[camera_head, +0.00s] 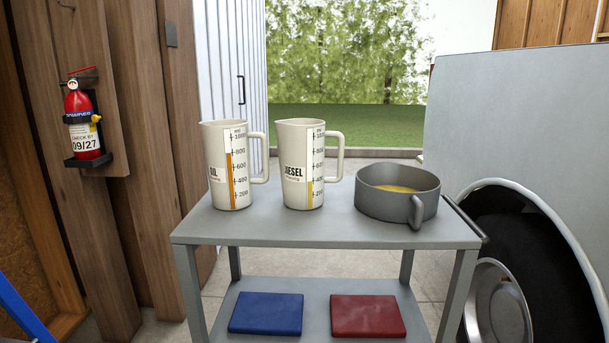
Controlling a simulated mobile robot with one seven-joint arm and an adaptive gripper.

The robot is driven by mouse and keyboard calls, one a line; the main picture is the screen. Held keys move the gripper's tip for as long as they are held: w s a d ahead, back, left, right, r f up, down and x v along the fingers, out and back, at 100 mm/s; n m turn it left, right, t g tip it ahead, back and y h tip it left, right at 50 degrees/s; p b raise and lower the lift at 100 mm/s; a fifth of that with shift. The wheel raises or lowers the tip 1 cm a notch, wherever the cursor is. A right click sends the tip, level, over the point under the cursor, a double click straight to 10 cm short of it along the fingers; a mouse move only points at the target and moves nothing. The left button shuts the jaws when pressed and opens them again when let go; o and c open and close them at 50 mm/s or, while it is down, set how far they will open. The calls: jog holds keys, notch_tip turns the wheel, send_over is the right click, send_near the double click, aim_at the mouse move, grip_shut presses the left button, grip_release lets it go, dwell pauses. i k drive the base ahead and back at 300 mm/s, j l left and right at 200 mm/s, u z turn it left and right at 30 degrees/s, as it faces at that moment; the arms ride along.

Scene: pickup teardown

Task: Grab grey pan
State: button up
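The grey pan (382,207) stands upright on the right part of the grey cart's top shelf (325,232). It is round with a flat wall, and a yellowish liquid (400,188) shows inside. Its short handle (416,212) sticks out toward the front, toward me. My gripper is not in view, so its place relative to the pan cannot be told.
Two cream measuring jugs, the oil jug (217,165) and the diesel jug (295,165), stand left of the pan. A grey panel (520,120) and a wheel (500,290) are close on the right. Blue (266,313) and red (367,316) items lie on the lower shelf.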

aim_at(390, 192)
jog(key=l+z, duration=0.2)
jog(key=z, duration=0.15)
jog(key=i+l+z, duration=0.15)
jog(key=z, duration=0.2)
jog(key=i+l+z, duration=0.1)
jog(key=z, duration=0.25)
jog(key=i, duration=0.5)
